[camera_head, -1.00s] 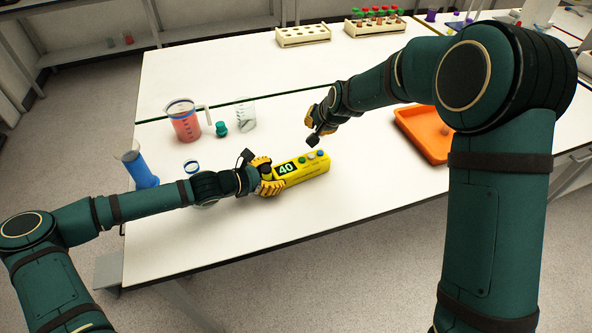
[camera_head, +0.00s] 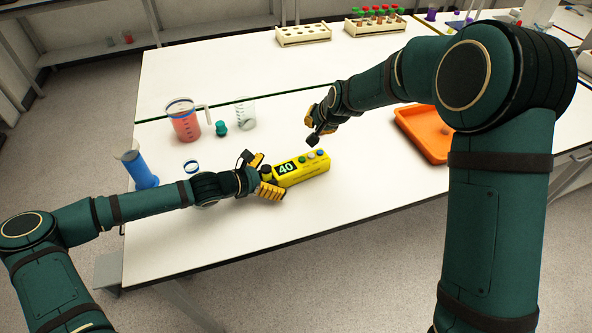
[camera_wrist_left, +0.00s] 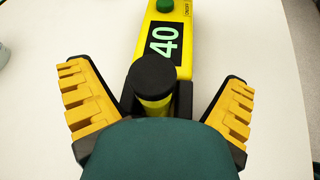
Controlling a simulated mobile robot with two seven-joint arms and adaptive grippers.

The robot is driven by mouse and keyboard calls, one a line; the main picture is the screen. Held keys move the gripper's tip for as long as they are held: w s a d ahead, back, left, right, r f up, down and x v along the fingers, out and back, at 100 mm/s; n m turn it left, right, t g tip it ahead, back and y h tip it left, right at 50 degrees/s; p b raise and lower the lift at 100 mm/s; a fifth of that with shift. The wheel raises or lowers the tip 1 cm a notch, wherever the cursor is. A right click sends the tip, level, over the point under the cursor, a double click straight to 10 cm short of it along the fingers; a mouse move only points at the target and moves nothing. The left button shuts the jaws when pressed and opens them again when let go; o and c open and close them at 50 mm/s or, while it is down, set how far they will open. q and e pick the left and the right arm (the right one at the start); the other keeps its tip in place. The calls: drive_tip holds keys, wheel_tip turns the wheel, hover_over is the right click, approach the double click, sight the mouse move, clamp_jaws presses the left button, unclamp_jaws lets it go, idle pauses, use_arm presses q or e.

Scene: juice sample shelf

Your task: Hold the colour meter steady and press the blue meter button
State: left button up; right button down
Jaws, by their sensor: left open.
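The yellow colour meter (camera_head: 313,171) lies on the white table, its display reading 40.
A jug of red liquid (camera_head: 184,121), a teal stopper (camera_head: 221,128), a clear beaker (camera_head: 245,113) and a blue cylinder (camera_head: 140,169) stand at the left. An orange tray (camera_head: 424,137) lies at the right. Test-tube racks (camera_head: 303,35) stand at the back. The table front is clear.

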use_arm(q)
drive_tip(key=v, duration=1.2)
drive_tip(key=shift+r, duration=0.1)
